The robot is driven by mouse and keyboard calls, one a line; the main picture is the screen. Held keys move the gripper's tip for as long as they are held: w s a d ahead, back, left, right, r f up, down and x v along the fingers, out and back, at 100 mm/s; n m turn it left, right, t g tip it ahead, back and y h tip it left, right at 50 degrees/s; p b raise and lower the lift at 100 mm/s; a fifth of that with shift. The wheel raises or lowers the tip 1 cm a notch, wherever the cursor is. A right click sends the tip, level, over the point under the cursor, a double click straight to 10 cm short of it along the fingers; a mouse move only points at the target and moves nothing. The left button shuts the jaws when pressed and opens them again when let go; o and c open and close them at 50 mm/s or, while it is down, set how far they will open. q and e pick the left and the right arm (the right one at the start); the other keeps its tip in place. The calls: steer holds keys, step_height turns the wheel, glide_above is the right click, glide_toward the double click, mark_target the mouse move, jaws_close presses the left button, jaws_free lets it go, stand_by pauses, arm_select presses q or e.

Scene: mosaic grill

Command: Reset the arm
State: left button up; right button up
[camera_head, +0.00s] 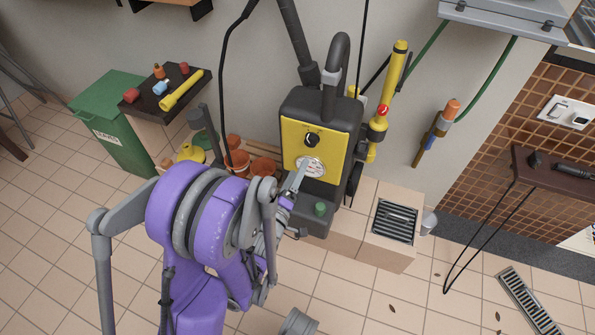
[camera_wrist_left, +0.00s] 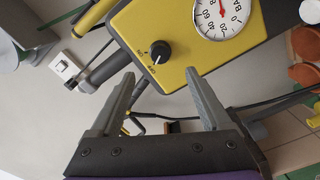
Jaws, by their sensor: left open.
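My left arm (camera_head: 200,230) is purple and grey and reaches up from the bottom of the head view toward a black and yellow machine (camera_head: 318,150). My left gripper (camera_wrist_left: 165,100) shows in the wrist view with its two grey fingers apart and nothing between them. Beyond the fingertips is the machine's yellow panel (camera_wrist_left: 190,60) with a black knob (camera_wrist_left: 160,52) and a round white gauge (camera_wrist_left: 222,14). In the head view the gripper is beside the gauge (camera_head: 311,167), partly hidden by the arm. I cannot tell whether it touches the panel. My right gripper does not show.
A green bin (camera_head: 115,120) and a dark shelf with a yellow flashlight (camera_head: 181,90) stand at the left. Terracotta pots (camera_head: 238,160) are left of the machine. A floor-level block with a grate (camera_head: 394,221) is at its right. Tiled floor (camera_head: 400,300) is open in front.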

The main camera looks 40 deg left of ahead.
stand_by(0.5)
arm_select(q)
steer(key=s+d+f+m+g+h, duration=0.1)
steer(key=s+d+m+g+h, duration=0.1)
steer(key=s+d+m+g, duration=0.6)
steer(key=s+d+f+m+g+h, duration=0.2)
steer(key=s+d+m+g, duration=0.3)
steer(key=s, duration=0.6)
step_height(320, 180, up, 26)
steer(key=m+p, duration=0.1)
steer(key=p, duration=2.1)
steer(key=shift+w+a+m+t+p, duration=0.3)
steer(key=shift+w+a+m+t, duration=0.05)
steer(key=shift+m+t, duration=0.05)
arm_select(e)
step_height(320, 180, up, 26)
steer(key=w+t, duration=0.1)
arm_select(q)
steer(key=shift+s, duration=0.15)
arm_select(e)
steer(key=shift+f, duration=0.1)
